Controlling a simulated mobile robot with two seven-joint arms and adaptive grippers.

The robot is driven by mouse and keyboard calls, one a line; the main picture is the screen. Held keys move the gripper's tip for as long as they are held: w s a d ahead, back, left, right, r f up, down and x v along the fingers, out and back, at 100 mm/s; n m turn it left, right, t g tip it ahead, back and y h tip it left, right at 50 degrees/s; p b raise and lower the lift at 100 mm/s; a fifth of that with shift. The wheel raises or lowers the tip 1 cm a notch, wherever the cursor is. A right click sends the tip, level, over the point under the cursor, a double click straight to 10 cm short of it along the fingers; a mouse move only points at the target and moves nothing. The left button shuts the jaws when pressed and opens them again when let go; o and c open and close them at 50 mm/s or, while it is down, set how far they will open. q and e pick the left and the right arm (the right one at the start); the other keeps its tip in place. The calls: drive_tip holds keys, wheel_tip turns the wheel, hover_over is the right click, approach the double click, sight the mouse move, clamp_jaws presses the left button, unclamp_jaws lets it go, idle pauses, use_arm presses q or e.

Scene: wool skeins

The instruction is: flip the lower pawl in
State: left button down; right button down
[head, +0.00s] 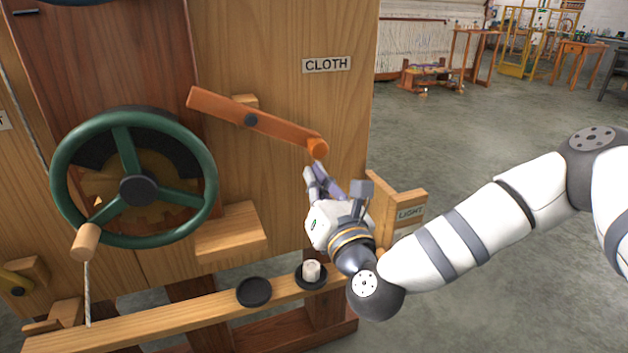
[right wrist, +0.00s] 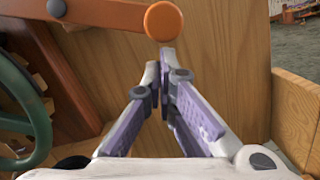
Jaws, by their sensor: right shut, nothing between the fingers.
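An orange-brown wooden lever (head: 225,108) pivots on a dark bolt on the upright panel, sloping down to the right. Its orange round end knob (head: 317,148) also shows in the right wrist view (right wrist: 163,21). My right gripper (head: 317,168) is just below the knob, its fingers together and empty; in the right wrist view the fingertips (right wrist: 161,62) meet just under the knob. I cannot tell whether they touch it. A toothed wooden wheel (head: 150,212) shows partly behind the green handwheel (head: 60,200). I cannot tell which part is the lower pawl. My left gripper is out of view.
A wooden rail (head: 180,322) runs below, with a black disc (head: 254,292) and a white candle-like piece (head: 311,270) on it. A wooden block (head: 230,232) juts out beside the wheel. A LIGHT box (head: 408,205) stands right of my gripper.

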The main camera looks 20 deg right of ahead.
sight(324, 153)
drive_tip(key=shift+d+r, duration=0.1)
